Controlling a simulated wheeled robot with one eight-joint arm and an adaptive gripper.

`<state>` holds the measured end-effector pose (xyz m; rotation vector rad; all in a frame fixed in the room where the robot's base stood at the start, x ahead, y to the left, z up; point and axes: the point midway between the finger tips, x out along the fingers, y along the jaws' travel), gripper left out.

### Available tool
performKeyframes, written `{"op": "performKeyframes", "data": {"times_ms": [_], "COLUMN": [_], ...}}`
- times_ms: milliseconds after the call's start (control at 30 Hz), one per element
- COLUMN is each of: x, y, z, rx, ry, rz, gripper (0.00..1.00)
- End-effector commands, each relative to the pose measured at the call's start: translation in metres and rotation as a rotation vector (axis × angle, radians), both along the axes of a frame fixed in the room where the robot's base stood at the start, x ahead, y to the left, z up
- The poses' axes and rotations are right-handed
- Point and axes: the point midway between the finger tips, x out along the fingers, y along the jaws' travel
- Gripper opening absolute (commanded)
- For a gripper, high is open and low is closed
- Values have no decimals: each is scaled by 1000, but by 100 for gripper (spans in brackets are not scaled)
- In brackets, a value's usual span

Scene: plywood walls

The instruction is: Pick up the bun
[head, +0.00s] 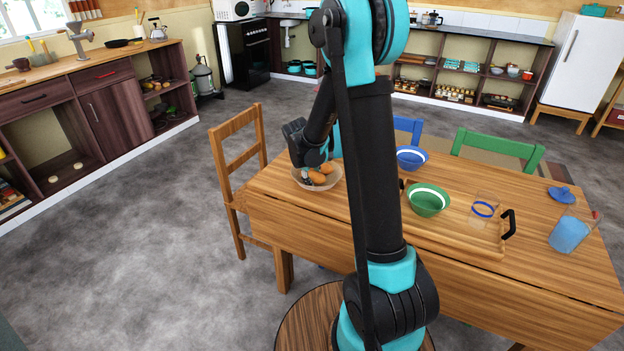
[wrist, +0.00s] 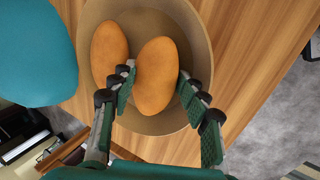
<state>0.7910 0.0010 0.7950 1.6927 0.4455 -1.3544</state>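Two orange-brown buns lie side by side in a round beige bowl (wrist: 190,30). The bun on the right (wrist: 156,75) sits between the fingers of my gripper (wrist: 157,84). The left finger reaches into the gap by the other bun (wrist: 109,52). The fingers look open, with a pad close to each side of the bun; whether they touch it I cannot tell. In the head view the bowl (head: 334,184) stands at the left end of the wooden table (head: 300,212), with a bun (head: 316,177) visible. My gripper there is partly hidden by my arm.
A blue bowl (head: 411,158), a green bowl (head: 428,201) and a clear glass with a blue band (head: 484,211) stand farther right on the table. A tray with dark handles (head: 470,238) and a blue-filled jug (head: 569,233) are there too. A wooden chair (head: 237,165) stands at the left.

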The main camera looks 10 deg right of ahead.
Motion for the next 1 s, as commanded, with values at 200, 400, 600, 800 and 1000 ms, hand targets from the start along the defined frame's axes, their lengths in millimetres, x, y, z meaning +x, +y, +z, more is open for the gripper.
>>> {"op": "performKeyframes", "data": {"times_ms": [200, 400, 600, 800, 1000], "x": [-1, -1, -2, -2, -3], "y": [1, 1, 1, 1, 1], "z": [-1, -1, -1, -2, 3], "rx": [2, 2, 3, 4, 3], "ry": [2, 3, 4, 5, 6], "rz": [0, 0, -1, -1, 0], "gripper": [46, 21, 11, 11, 11]}}
